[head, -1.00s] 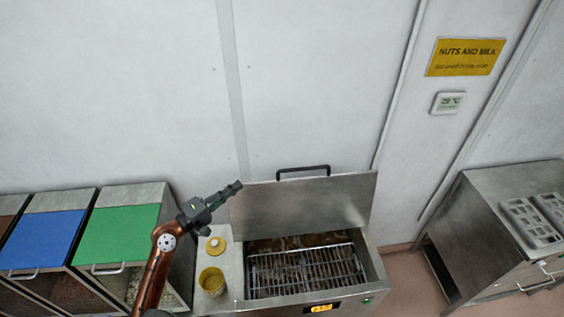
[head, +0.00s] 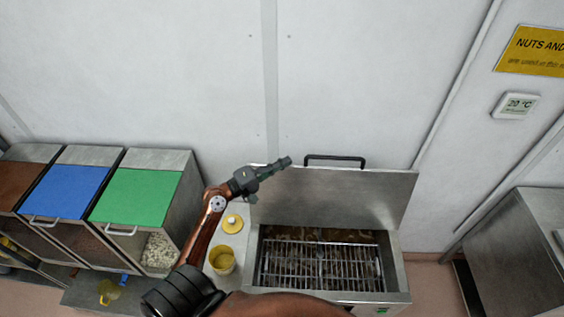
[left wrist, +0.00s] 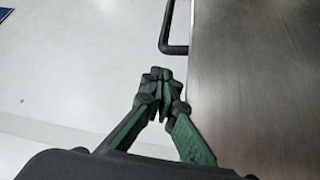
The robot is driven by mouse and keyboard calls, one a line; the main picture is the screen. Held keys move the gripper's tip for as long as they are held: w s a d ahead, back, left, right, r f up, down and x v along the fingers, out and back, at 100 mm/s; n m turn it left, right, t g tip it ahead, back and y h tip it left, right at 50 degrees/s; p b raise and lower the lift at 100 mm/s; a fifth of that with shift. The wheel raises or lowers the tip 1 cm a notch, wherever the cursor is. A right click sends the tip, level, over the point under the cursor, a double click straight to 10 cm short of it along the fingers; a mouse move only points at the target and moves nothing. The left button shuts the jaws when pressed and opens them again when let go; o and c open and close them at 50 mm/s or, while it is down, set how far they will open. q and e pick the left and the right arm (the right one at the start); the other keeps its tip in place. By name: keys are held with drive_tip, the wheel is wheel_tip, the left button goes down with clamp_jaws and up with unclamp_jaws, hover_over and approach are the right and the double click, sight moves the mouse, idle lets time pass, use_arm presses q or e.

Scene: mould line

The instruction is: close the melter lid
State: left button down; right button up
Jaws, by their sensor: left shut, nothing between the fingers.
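The melter (head: 403,297) is a steel box with a wire grate over brown contents. Its steel lid (head: 340,200) stands open, upright at the back, with a black bar handle (head: 335,157) on its top edge. My left gripper (head: 288,161) is shut and empty, at the lid's top left corner, left of the handle. In the left wrist view the closed fingertips (left wrist: 160,76) are just left of the lid's edge (left wrist: 240,70), below the handle (left wrist: 166,35) in the picture; contact cannot be told. My right gripper is out of view.
A yellow jar (head: 222,261) and a round yellow lid (head: 232,221) sit on the ledge left of the melter. Bins with green (head: 140,196), blue (head: 67,192) and brown lids stand further left. A steel cabinet (head: 510,240) is at the right. The wall is close behind.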

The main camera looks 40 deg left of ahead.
use_arm(q)
drive_tip(key=p+x, duration=0.2)
drive_tip(key=x, duration=0.4)
drive_tip(key=shift+w, duration=0.2)
drive_tip(key=shift+d, duration=0.1)
